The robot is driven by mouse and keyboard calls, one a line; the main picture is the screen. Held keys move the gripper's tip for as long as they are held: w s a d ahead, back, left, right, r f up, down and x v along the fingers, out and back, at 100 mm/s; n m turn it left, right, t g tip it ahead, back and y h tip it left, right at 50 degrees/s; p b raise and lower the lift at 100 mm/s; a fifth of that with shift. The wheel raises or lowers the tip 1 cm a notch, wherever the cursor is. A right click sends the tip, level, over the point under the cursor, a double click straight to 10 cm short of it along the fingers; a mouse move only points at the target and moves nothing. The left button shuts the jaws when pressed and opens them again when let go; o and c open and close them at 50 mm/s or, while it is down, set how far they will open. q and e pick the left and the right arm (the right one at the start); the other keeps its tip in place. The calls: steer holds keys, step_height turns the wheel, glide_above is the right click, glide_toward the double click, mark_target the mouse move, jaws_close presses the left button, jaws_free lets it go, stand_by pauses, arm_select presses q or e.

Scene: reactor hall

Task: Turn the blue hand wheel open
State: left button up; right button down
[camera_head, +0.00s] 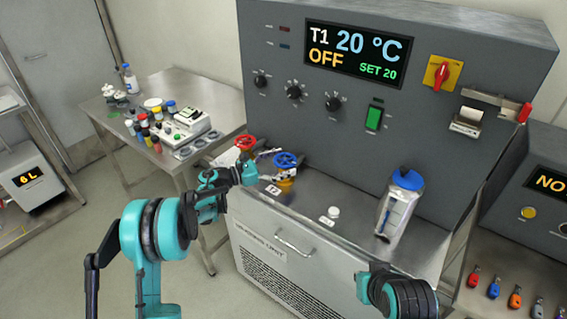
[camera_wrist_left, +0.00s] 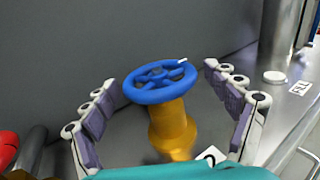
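The blue hand wheel (camera_head: 286,159) sits on top of a yellow valve body (camera_head: 285,181) on the grey worktop of the unit. The wheel (camera_wrist_left: 160,88) shows large in the left wrist view, with a small white mark on its rim. My left gripper (camera_head: 262,165) is just left of the wheel in the head view. In the left wrist view its fingers are spread wide, one on each side of the wheel, with gaps between the pads and the rim. It holds nothing. My right arm shows at the lower right of the head view, but its gripper does not show.
A red hand wheel (camera_head: 245,142) stands close to the left of the blue one.

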arm_select(q)
steer(key=c, duration=0.9)
steer(key=shift+o, duration=0.2)
